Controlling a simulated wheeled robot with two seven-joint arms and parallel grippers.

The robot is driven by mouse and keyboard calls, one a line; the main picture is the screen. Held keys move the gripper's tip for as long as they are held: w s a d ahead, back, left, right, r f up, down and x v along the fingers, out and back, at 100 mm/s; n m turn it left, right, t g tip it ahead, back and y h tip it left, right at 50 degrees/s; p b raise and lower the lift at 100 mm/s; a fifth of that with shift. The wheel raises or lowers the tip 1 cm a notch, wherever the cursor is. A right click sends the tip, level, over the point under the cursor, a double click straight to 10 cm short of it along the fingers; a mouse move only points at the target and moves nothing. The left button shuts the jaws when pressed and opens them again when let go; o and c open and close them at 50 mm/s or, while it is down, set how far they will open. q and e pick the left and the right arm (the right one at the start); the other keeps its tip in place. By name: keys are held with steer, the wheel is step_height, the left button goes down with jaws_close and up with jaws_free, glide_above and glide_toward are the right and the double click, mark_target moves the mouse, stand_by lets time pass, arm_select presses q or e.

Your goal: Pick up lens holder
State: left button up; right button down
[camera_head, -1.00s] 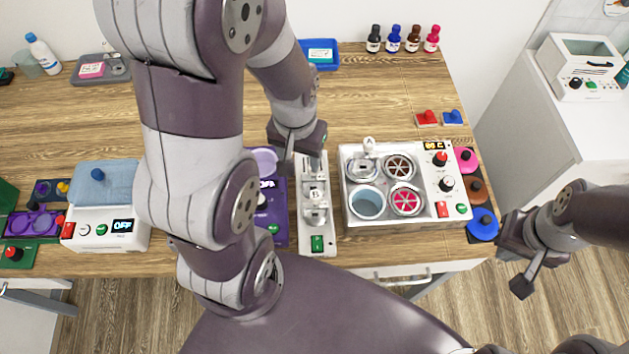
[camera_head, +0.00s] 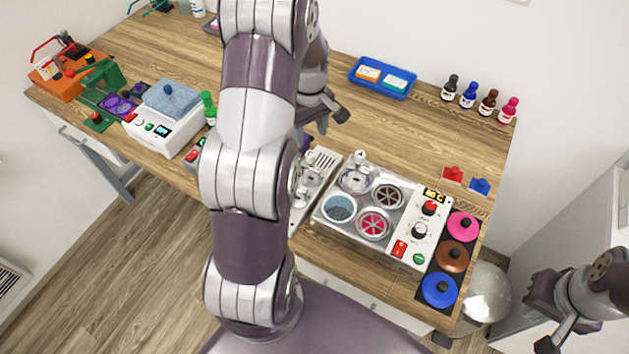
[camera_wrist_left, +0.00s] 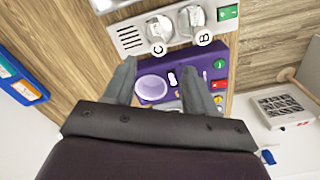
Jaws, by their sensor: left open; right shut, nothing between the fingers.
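The lens holders are metal pieces with round white letter tags. Holder C (camera_wrist_left: 158,27) and holder B (camera_wrist_left: 190,19) sit side by side on a white slotted rack (camera_wrist_left: 124,40) in the left wrist view. In the head view my left arm hides part of the rack (camera_head: 324,160). Holder A (camera_head: 355,180) sits at the back left well of the white heating unit (camera_head: 322,207). My left gripper (camera_head: 325,112) is open and empty, behind the rack. In its wrist view the fingers (camera_wrist_left: 158,88) point toward the purple device and the rack. My right gripper (camera_head: 548,338) is shut and empty, off the table's right side.
The purple device (camera_wrist_left: 187,78) stands beside the rack. Pink, brown and blue lids (camera_head: 440,290) lie right of the heating unit. Several bottles (camera_head: 468,95) and a blue tray (camera_head: 382,78) stand at the back. The wood between tray and heating unit is clear.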

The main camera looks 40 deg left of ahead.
mark_target(311, 155)
arm_select(q)
steer(key=f, duration=0.1)
steer(key=a+f+p, duration=0.1)
steer(key=f, duration=0.1)
steer(key=shift+a+f, duration=0.15)
steer(key=f, duration=0.2)
steer(key=f+p, duration=0.1)
steer(key=f, duration=0.1)
steer(key=shift+w+d+f, duration=0.1)
steer(key=shift+d, duration=0.3)
steer(key=shift+d+f+p, duration=0.25)
steer(key=shift+f+p, duration=0.75)
steer(key=shift+f, duration=0.15)
steer(key=f, duration=0.3)
steer(key=shift+a, duration=0.25)
steer(key=shift+w+f, duration=0.1)
steer(key=shift+f, duration=0.05)
steer(key=shift+d, duration=0.15)
steer(key=shift+c, duration=1)
jaws_close()
arm_select(e)
steer(key=r, duration=0.2)
steer(key=a+r, duration=0.1)
steer(key=r, duration=0.1)
steer(key=shift+r, duration=0.25)
